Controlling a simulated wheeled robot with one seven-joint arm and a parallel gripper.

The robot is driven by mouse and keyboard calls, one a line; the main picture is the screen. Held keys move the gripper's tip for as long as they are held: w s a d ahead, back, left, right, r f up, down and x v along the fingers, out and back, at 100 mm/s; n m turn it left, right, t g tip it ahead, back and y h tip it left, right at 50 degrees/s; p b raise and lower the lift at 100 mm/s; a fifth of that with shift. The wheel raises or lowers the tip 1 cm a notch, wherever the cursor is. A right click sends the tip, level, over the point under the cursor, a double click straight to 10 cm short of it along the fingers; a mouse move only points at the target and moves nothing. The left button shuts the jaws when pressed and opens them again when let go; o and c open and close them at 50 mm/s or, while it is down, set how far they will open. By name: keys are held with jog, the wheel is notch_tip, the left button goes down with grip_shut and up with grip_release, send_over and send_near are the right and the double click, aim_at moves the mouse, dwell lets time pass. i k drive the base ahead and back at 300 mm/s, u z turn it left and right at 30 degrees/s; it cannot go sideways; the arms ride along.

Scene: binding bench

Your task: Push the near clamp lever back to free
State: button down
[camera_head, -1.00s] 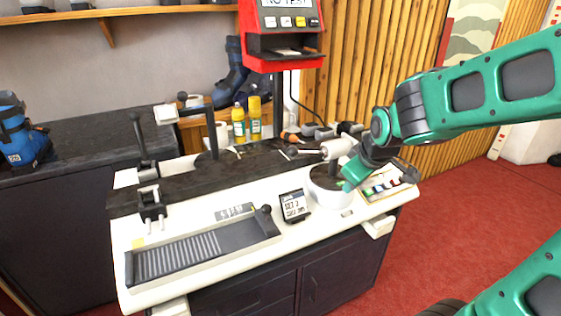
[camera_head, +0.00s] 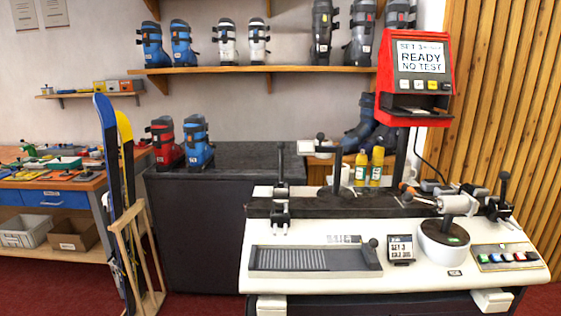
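The white binding bench (camera_head: 395,278) stands at the lower right, with a dark rail (camera_head: 365,207) along it. A black clamp lever (camera_head: 280,162) stands upright above the clamp (camera_head: 280,210) at the rail's left end. Another black lever (camera_head: 503,187) stands nearly upright at the right end. A third lever with a round knob (camera_head: 320,136) rises behind the rail beside a pale pad. I cannot tell which one the task calls near. My gripper is out of view.
A red tester (camera_head: 417,75) reads "READY NO TEST". A white cylinder (camera_head: 455,205) sits over a round base (camera_head: 443,244), beside coloured buttons (camera_head: 508,257). A ribbed plate (camera_head: 288,260) lies at the front. Skis (camera_head: 110,190) stand at left; boots fill the shelf (camera_head: 245,70).

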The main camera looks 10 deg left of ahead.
aim_at(282, 146)
jog(key=k, duration=0.45)
jog(key=u, duration=1.4)
jog(key=i, duration=1.6)
jog(key=z, duration=1.9)
